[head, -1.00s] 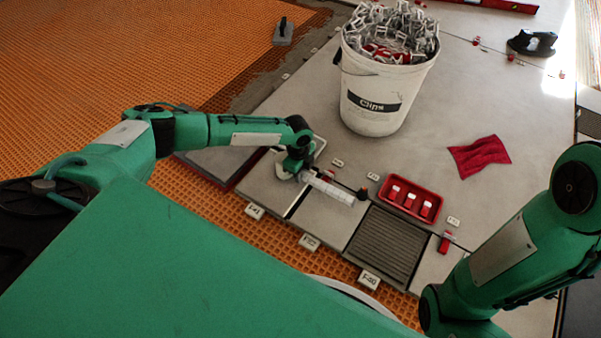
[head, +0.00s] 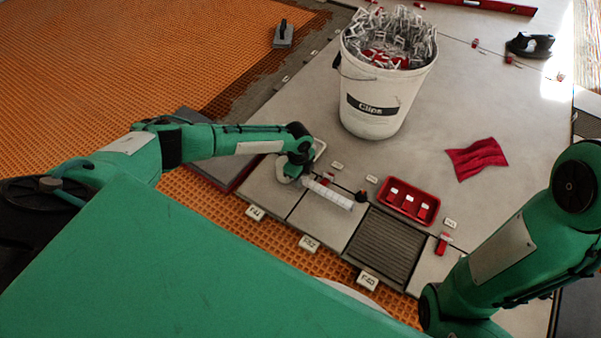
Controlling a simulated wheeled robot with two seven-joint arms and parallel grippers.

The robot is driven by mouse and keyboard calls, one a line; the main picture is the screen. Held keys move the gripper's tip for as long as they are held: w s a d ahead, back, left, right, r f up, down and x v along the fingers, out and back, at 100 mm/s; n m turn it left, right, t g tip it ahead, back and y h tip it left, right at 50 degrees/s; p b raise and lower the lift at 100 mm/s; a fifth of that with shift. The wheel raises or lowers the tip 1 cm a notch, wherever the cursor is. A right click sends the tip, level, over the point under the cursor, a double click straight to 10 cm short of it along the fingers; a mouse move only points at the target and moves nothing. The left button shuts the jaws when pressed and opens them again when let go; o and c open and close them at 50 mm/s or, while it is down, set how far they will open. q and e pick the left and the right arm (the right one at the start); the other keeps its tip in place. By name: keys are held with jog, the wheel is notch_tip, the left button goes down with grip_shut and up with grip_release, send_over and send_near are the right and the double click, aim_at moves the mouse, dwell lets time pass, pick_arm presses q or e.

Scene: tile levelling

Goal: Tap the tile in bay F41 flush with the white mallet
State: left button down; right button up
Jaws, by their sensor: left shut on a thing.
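My left gripper (head: 293,173) is shut on the white mallet (head: 330,193), low over the row of grey tiles. The mallet's pale cylindrical part points right and down from the gripper, over the tile of the neighbouring bay. The tile in bay F41 (head: 262,190) lies behind the tag F41 (head: 255,212), below and left of the gripper. A thin dark seam parts it from the tile to its right (head: 325,222). The gripper hides the far part of the F41 tile, and I cannot tell whether the mallet touches it. My right gripper is out of view; only my right arm shows.
A white bucket of clips (head: 375,115) stands behind the mallet. A red tray (head: 409,201), a red cloth (head: 477,158) and a dark ribbed tile (head: 385,247) lie to the right. A small dark object (head: 361,197) sits near the mallet's end. Orange matting (head: 110,80) spreads at left.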

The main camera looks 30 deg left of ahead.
pick_arm(q)
notch_tip(320, 180, up, 6)
jog(key=p, duration=0.5)
jog(key=shift+f+p, duration=0.15)
jog(key=shift+p, duration=0.15)
jog(key=shift+f, duration=0.1)
